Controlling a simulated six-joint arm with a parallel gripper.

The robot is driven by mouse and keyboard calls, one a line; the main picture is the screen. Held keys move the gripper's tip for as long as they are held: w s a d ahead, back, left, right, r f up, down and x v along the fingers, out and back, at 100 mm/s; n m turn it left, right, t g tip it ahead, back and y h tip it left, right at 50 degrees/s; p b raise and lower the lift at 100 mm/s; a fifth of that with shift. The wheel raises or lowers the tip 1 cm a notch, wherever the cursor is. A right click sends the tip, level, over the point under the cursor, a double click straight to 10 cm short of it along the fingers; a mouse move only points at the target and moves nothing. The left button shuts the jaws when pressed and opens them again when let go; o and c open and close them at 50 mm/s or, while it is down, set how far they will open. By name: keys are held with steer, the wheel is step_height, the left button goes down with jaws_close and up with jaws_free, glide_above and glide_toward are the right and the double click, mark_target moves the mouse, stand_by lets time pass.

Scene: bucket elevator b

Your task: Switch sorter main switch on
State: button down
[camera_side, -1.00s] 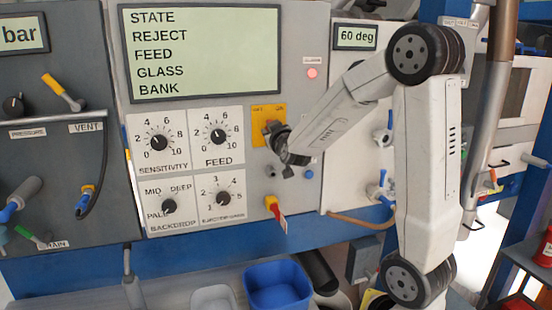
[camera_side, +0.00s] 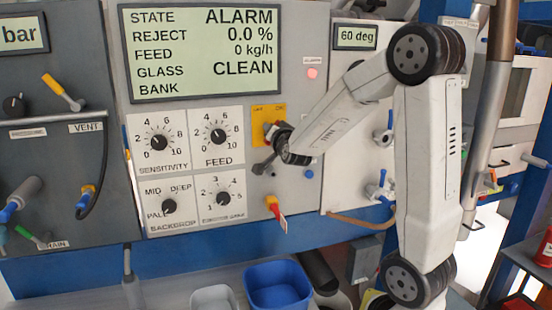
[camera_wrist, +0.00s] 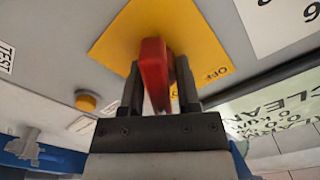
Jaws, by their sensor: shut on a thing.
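The sorter main switch has a yellow plate (camera_side: 258,113), and in the wrist view its plate (camera_wrist: 205,35) fills the top middle, with the word OFF at its right. Its red handle (camera_wrist: 154,72) stands out from the plate between my two dark fingers. My gripper (camera_wrist: 158,90) is shut on this red handle. In the side view my gripper (camera_side: 272,132) is at the lower right of the yellow plate and hides the handle. The sorter display (camera_side: 200,52) above left shows ALARM, 0.0 %, 0 kg/h and CLEAN.
A red-and-yellow lever (camera_side: 275,210) hangs below the switch. A blue button (camera_side: 308,174) is close to the lower right. The feed knob (camera_side: 218,136) is just left. A pink lamp (camera_side: 312,73) is above right. A blue bin (camera_side: 277,285) stands below.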

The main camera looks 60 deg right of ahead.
steer(key=shift+m, duration=1)
steer(key=shift+c, duration=1.7)
jaws_free()
steer(key=shift+s+a, duration=0.1)
steer(key=shift+s, duration=0.05)
steer(key=v, duration=0.7)
steer(key=shift+s+a, duration=0.2)
